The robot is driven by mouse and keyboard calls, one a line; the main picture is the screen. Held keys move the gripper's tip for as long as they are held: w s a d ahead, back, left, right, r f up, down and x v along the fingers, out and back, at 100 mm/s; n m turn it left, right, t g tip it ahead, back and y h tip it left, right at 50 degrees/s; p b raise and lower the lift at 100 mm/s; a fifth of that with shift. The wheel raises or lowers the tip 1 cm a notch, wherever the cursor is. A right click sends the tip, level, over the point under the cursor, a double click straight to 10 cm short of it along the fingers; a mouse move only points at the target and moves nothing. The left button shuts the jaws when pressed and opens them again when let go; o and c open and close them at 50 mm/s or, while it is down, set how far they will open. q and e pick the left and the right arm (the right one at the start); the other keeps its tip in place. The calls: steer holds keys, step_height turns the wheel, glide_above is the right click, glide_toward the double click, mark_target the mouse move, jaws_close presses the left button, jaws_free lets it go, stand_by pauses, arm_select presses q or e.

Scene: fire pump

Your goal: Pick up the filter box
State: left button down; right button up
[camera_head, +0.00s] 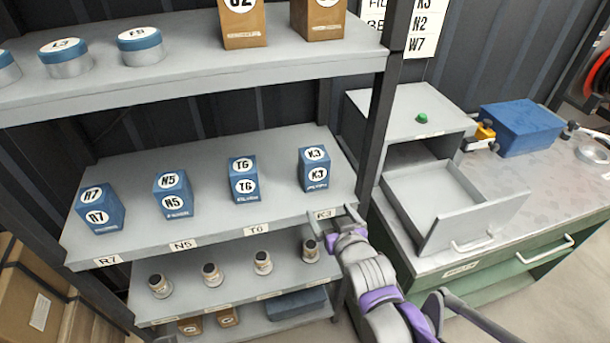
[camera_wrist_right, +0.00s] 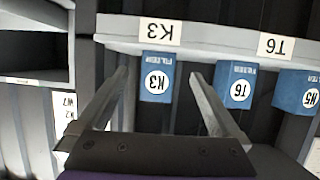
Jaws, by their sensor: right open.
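Several blue filter boxes stand upright in a row on the middle shelf: R7 (camera_head: 100,208), N5 (camera_head: 174,194), T6 (camera_head: 243,179) and K3 (camera_head: 314,169). My right gripper (camera_head: 330,222) is at the shelf's front edge by the K3 label, in front of and below the K3 box. It is open and empty. In the upside-down right wrist view, the K3 box (camera_wrist_right: 156,80) shows between the open fingers (camera_wrist_right: 158,74), beyond the tips. The T6 box (camera_wrist_right: 237,86) is beside it. My left gripper is not in view.
The upper shelf (camera_head: 180,75) holds round tins and brown boxes. Small cylinders (camera_head: 262,262) stand on the shelf below. At right, an open grey drawer (camera_head: 440,200) juts over a workbench with a blue case (camera_head: 522,128). A partly hidden wall list (camera_head: 421,30) shows codes.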

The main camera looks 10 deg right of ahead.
mark_target(317, 172)
steer(key=w+t, duration=0.1)
steer(key=w, duration=0.2)
steer(key=w+r+t, duration=0.1)
steer(key=w, duration=0.2)
steer(key=w+r+t+b, duration=0.1)
steer(key=w+t, duration=0.1)
steer(key=w, duration=0.1)
steer(key=shift+w+r+y, duration=0.15)
steer(key=shift+w+y, duration=0.15)
steer(key=shift+w, duration=0.1)
steer(key=w, duration=0.5)
steer(key=shift+w+d+f, duration=0.1)
steer(key=shift+w+f, duration=0.3)
steer(key=shift+s, duration=0.1)
steer(key=shift+c, duration=0.7)
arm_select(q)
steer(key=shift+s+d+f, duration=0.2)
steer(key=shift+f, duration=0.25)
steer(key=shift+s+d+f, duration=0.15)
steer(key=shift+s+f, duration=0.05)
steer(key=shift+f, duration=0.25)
arm_select(e)
steer(key=c, duration=1.4)
